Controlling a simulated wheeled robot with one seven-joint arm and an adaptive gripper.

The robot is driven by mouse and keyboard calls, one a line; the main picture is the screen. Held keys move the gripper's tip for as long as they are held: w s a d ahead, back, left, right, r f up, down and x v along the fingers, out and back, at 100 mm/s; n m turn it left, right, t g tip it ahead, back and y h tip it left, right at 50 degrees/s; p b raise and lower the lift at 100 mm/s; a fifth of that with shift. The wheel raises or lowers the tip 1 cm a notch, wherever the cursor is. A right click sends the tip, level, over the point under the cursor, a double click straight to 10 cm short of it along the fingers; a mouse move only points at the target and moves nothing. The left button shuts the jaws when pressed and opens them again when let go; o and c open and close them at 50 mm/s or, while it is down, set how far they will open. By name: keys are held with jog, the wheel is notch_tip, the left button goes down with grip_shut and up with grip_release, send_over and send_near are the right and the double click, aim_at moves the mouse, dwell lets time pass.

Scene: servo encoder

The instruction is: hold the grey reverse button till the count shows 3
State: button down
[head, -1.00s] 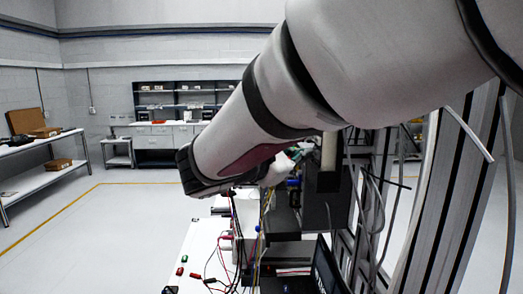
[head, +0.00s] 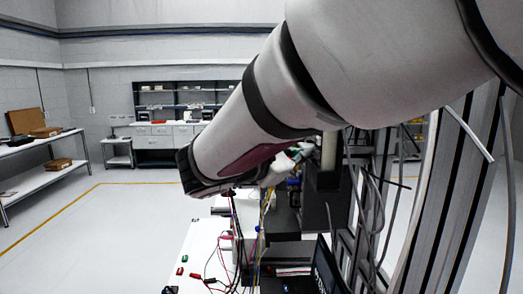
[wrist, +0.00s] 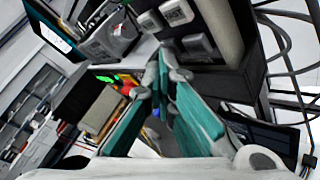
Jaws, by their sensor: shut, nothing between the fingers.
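My gripper (wrist: 158,74) shows in the wrist view as two teal fingers, shut with nothing between them. The tips point up towards a dark panel with pale grey square buttons. One grey button (wrist: 197,46) is just up and right of the fingertips. Two more grey buttons, an upper one (wrist: 177,12) and a left one (wrist: 150,21), sit above. I cannot read which is the reverse button, nor tell whether the tips touch any. A green lit patch (wrist: 106,77) is left of the fingers; no count is legible. In the head view my arm hides the gripper and buttons.
A white bench top (head: 196,243) with small red and green parts and loose wires lies below my arm. Metal frame posts (head: 430,200) and hanging cables stand at the right. A dark screen (head: 326,268) is at the bottom. Open floor (head: 110,230) is at the left.

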jog(key=shift+a, duration=0.9)
jog(key=shift+a+p, duration=0.55)
jog(key=shift+a, duration=2)
jog(key=shift+s, duration=0.1)
